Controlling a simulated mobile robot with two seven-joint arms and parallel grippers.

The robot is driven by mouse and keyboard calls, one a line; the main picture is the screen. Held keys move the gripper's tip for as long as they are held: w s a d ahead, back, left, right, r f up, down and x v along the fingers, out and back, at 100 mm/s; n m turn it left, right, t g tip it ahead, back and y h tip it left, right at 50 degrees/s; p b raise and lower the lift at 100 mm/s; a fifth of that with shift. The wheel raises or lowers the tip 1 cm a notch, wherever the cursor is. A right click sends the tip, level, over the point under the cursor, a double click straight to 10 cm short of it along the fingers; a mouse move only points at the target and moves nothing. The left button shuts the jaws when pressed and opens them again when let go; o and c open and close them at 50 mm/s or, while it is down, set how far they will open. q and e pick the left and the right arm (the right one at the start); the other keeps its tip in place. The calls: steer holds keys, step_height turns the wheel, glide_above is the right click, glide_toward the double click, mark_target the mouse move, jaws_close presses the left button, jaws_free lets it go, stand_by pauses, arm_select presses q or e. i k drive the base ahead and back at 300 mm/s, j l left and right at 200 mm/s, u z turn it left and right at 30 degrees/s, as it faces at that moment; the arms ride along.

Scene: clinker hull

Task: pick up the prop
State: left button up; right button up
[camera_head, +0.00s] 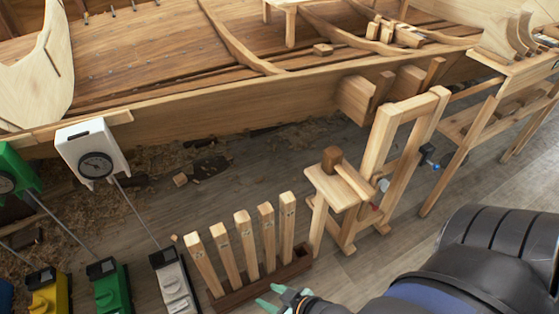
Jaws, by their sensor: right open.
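Several pale wooden posts, which look like props, stand upright in a low dark wooden rack (238,289). The rightmost post (287,226) and the leftmost post (203,266) mark the ends of the row. I cannot tell which one is the task's prop. My right gripper (271,297) is at the bottom edge, in front of the rack's right half, with its greenish fingertips apart and nothing seen between them. The picture's edge and my arm hide part of it. My left gripper is not in view.
A wooden mallet (333,160) lies on a small stool (338,187) right of the rack, beside a wooden frame (375,160). White (92,151) and green (12,176) dial devices stand left. The planked hull (200,112) spans the back.

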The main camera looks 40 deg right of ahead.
mark_target(242, 219)
steer(key=l+z, duration=0.25)
steer(key=z, duration=0.15)
steer(key=l+z, duration=0.4)
steer(key=j, duration=0.1)
